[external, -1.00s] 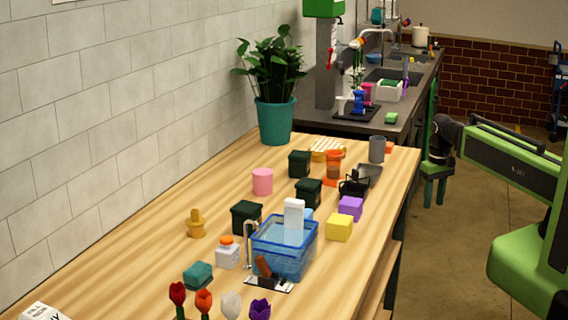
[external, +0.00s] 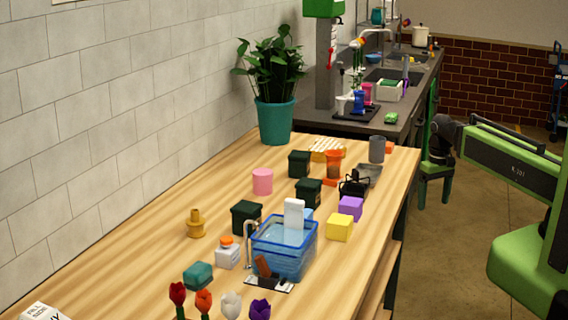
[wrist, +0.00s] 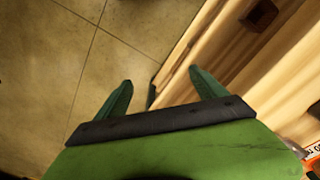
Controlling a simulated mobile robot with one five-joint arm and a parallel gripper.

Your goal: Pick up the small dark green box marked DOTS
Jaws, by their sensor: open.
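Three small dark green boxes stand on the wooden table in the external view: a back one (external: 299,163), a middle one (external: 308,193) and a front one (external: 246,217). Their markings are too small to read, so I cannot tell which says DOTS. My gripper (external: 434,188) is off the table's right side, over the floor, with its fingers pointing down. In the wrist view my gripper (wrist: 161,84) is open, with nothing between its fingers. No dark green box can be made out in the wrist view.
Near the boxes are a pink cylinder (external: 262,181), a purple block (external: 350,207), a yellow block (external: 339,227), a blue bin (external: 284,262) and an orange container (external: 333,165). A grey cup (external: 377,149) stands near the table's (external: 150,262) far right corner. A plant pot (external: 275,122) stands behind.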

